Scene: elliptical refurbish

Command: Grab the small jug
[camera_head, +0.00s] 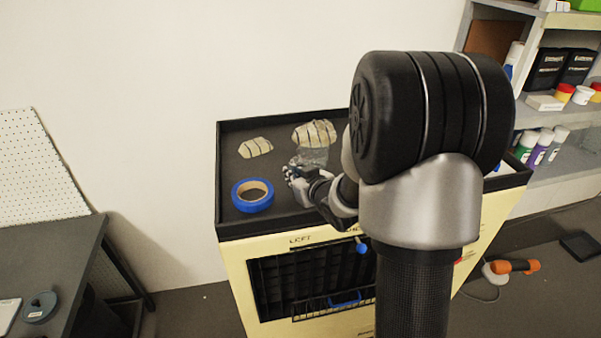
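A small clear jug (318,156) stands on the black tray top of a cream cart (232,205). It looks transparent, and its lower part is hidden behind my gripper. My gripper (292,172) is at the jug's near left side, just above the tray top. Its fingers are small and overlap the jug in the picture, so I cannot tell whether they touch it or how far they are open. My arm covers the right part of the cart top.
A blue tape roll (252,195) lies left of my gripper. Beige strapped pieces (255,147) lie behind it, and another beige strapped bundle (314,132) sits behind the jug. The tray has a raised rim. Shelves stand at right, and a grey table (50,262) at left.

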